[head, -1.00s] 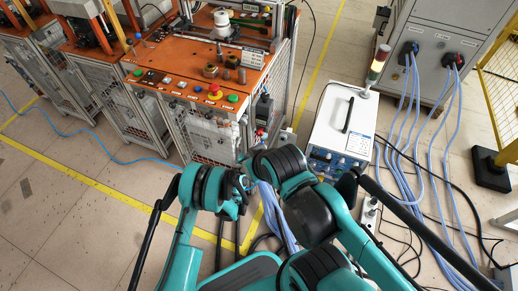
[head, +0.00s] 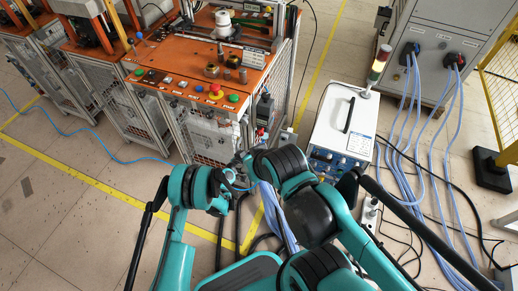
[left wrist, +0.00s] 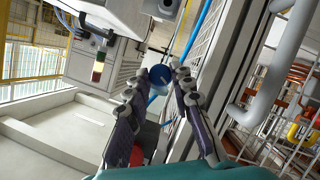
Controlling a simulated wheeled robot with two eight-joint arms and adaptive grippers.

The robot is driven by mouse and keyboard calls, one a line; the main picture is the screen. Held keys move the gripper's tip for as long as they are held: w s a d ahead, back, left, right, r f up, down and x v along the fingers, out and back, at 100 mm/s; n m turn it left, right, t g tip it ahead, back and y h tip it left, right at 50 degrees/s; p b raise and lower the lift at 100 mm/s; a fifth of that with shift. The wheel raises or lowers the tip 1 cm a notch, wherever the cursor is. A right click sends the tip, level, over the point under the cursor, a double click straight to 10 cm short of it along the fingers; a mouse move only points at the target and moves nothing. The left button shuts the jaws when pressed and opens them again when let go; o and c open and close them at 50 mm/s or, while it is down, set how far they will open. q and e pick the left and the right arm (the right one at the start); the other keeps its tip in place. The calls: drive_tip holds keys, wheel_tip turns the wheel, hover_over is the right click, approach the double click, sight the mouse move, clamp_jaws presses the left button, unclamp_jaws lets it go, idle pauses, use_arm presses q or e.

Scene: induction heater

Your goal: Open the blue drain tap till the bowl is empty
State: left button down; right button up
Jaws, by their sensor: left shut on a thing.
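In the left wrist view, the blue round drain tap (left wrist: 160,75) sits between the fingertips of my left gripper (left wrist: 154,80), which is shut on it. A red round part (left wrist: 137,153) shows lower down, partly behind a finger. In the head view my left arm reaches toward the right front corner of the orange-topped machine (head: 190,65); the arms hide most of the gripper and the tap there. I cannot make out my right gripper in either view. The bowl and its water level cannot be made out.
A white power unit (head: 345,120) stands right of the machine, with a signal lamp (head: 379,65) behind it. Blue cables (head: 405,150) run across the floor at the right. A grey cabinet (head: 440,40) stands at the back right. The floor at the left is mostly clear.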

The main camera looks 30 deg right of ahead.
use_arm(q)
drive_tip(key=shift+w+n, duration=0.1)
drive_tip(key=shift+n, duration=0.3)
drive_tip(key=c, duration=1.3)
unclamp_jaws()
